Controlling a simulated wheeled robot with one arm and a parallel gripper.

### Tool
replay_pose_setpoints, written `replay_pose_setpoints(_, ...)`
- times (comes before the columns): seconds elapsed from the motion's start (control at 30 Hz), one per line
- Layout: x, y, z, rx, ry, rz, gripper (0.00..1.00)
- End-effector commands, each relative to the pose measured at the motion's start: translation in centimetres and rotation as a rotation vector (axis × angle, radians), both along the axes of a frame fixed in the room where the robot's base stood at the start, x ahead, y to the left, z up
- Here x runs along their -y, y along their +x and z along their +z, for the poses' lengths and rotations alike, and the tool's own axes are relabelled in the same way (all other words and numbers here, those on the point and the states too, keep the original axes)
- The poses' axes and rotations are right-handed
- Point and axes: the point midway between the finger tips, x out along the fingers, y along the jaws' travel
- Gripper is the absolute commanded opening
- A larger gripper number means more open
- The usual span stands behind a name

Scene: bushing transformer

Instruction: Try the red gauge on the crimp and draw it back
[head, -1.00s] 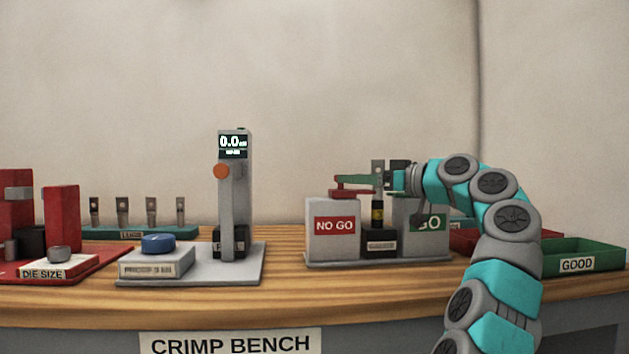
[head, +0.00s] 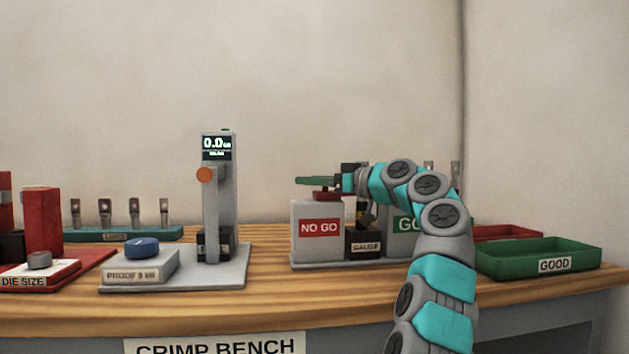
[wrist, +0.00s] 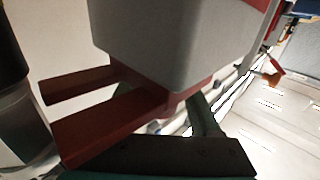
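The red gauge (head: 327,194) is at the top of the grey NO GO block (head: 303,247). In the wrist view the red gauge (wrist: 100,122) shows two parallel prongs pointing left, with nothing between them. Its body lies against the grey block (wrist: 185,45). The crimp sample, a dark and grey upright piece (wrist: 20,112), stands left of the prong tips, apart from them. In the head view it is mostly behind my arm. My gripper (head: 312,181) is at the gauge, its green jaw just above the red. Whether the jaws close on it is unclear.
The GO block (head: 404,225) stands right of the black gauge holder (head: 362,243), partly behind my arm. A green GOOD tray (head: 590,262) and a red tray (head: 515,232) are at the right. A grey tester (head: 218,180) stands left. Bare wood lies along the front edge.

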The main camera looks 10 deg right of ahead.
Motion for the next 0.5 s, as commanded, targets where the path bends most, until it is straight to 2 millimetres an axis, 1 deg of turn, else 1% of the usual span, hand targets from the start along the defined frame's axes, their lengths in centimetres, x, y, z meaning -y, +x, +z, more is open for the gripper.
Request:
replay_pose_setpoints(0.03, -0.01, 0.00, -0.01, 0.000, 0.000, 0.000, 0.58)
replay_pose_setpoints(0.07, -0.01, 0.00, -0.01, 0.000, 0.000, 0.000, 0.54)
replay_pose_setpoints(0.5, -0.03, -0.01, -0.01, -0.001, -0.001, 0.001, 0.05)
